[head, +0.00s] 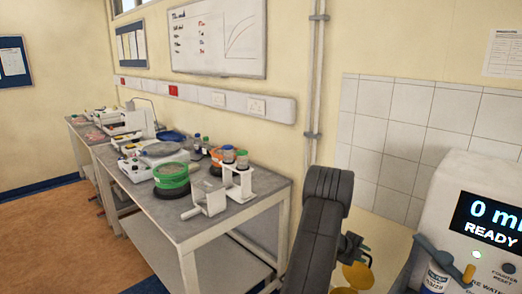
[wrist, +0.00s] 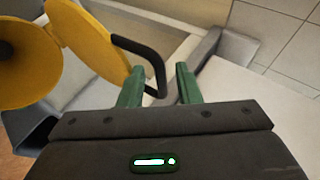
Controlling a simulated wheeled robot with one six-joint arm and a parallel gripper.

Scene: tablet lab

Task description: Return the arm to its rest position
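My arm (head: 322,225) rises dark grey at the lower middle of the head view, bent at its top. My gripper (wrist: 158,80) shows in the wrist view with two green fingers apart.
A water machine (head: 480,215) reading READY stands at the right, with a labelled bottle (head: 437,281) before it. Yellow parts (head: 357,275) sit close beside my arm. A bench (head: 235,215) with lab equipment stands left. Open floor (head: 45,235) lies at far left.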

